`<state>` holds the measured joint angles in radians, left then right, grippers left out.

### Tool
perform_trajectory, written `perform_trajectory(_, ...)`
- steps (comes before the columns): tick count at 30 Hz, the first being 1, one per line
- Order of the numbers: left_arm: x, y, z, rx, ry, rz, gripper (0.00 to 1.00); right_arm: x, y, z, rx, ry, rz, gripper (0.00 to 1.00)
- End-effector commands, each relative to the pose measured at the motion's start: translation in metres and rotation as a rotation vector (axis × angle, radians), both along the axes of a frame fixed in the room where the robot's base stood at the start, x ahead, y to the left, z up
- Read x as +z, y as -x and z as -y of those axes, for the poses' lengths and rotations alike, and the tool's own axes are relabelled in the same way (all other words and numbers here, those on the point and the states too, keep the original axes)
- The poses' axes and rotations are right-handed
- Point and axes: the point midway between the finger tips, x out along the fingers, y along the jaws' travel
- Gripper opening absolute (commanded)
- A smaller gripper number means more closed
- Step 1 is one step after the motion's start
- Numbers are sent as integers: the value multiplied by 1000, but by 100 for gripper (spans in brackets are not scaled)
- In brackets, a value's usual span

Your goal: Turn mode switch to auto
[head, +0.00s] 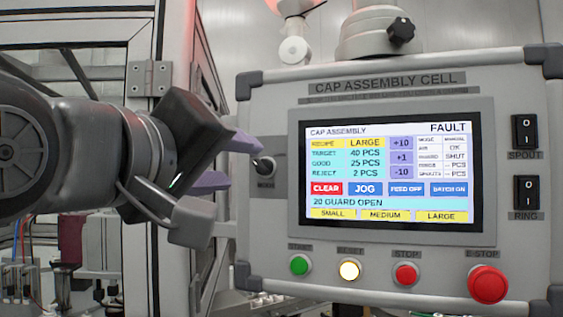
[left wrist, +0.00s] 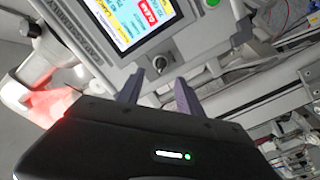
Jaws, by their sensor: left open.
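The mode switch (head: 264,167) is a small dark knob on the left side of the grey control panel (head: 270,120), above a dark label. Its lever tilts to the upper left in the head view. My left gripper (head: 236,160) is open just left of the switch, its purple fingertips pointing at it, one above and one below. I cannot tell whether they touch it. The switch also shows in the left wrist view (left wrist: 160,63), just beyond the gap between the fingers (left wrist: 159,88). My right gripper is not in view.
The screen (head: 388,175) shows FAULT and "20 GUARD OPEN". Below it are a green start button (head: 299,265), a lit reset button (head: 349,270), a red stop button (head: 404,274) and a large red e-stop (head: 487,284). Two rocker switches (head: 525,133) sit at right. A framed enclosure (head: 140,50) stands left.

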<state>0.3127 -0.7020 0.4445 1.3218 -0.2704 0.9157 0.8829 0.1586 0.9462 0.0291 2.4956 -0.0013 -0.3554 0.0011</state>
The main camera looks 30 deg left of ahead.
Motion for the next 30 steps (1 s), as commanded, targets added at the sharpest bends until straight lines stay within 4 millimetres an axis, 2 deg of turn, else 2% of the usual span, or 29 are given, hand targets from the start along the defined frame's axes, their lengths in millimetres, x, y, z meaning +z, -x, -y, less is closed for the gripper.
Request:
perform_trajectory(6, 0, -36, -6, -1, 1, -5, 43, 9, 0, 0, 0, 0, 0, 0)
perform_trajectory(12, 0, -56, -10, -1, -1, -2, 43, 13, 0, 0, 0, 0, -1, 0)
perform_trajectory(22, 0, -59, -11, 0, -1, 0, 42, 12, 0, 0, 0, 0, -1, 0)
perform_trajectory(30, 0, -59, -11, -1, 0, -1, 20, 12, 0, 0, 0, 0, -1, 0)
